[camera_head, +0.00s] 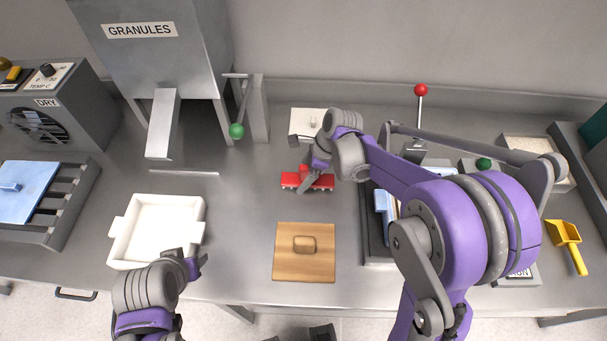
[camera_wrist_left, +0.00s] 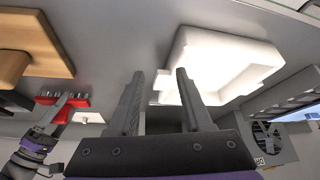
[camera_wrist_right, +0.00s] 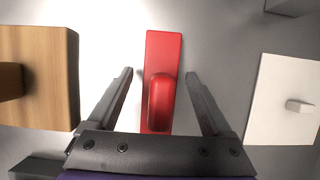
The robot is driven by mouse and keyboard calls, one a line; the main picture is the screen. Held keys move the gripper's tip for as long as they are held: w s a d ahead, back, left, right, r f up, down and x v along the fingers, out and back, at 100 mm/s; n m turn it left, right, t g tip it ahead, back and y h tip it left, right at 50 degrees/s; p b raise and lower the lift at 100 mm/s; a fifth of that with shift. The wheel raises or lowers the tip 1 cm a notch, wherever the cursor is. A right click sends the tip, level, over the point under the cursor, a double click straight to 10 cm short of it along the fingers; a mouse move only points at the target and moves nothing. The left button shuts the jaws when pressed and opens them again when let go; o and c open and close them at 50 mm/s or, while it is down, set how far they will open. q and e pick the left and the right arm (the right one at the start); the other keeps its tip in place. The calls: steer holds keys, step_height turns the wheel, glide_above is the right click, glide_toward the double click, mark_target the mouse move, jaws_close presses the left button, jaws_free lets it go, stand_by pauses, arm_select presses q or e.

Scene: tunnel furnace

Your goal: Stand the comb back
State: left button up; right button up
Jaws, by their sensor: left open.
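The red comb (camera_head: 325,182) lies on the grey bench in the middle, with short teeth showing along its side in the left wrist view (camera_wrist_left: 72,99). In the right wrist view its red bar and raised grip (camera_wrist_right: 163,95) lie between the fingers of my right gripper (camera_wrist_right: 158,73). That gripper is open, one finger on each side, and I see gaps to the comb. In the head view my right gripper (camera_head: 306,180) partly covers the comb. My left gripper (camera_wrist_left: 160,73) is open and empty, near the front of the white tray (camera_head: 119,243).
A wooden board with a knob (camera_head: 304,265) lies in front of the comb. A white plate with a knob (camera_head: 298,122) lies behind it. The granules hopper (camera_head: 165,60) and a green-knobbed lever (camera_head: 236,130) stand at the back left. A yellow scoop (camera_head: 566,233) lies far right.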

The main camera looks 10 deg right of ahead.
mark_target(319, 180)
steer(key=shift+r, duration=0.1)
steer(key=v, duration=1.1)
steer(key=s+d+f+n+t+h, duration=0.1)
steer(key=s+n+t+h, duration=0.1)
steer(key=s+n, duration=0.7)
steer(key=s+d+f+n+t+h, duration=0.1)
steer(key=s+f+n+t+h, duration=0.1)
steer(key=s+n, duration=0.7)
steer(key=n+p, duration=0.1)
steer(key=n, duration=0.2)
steer(key=shift+t, duration=0.3)
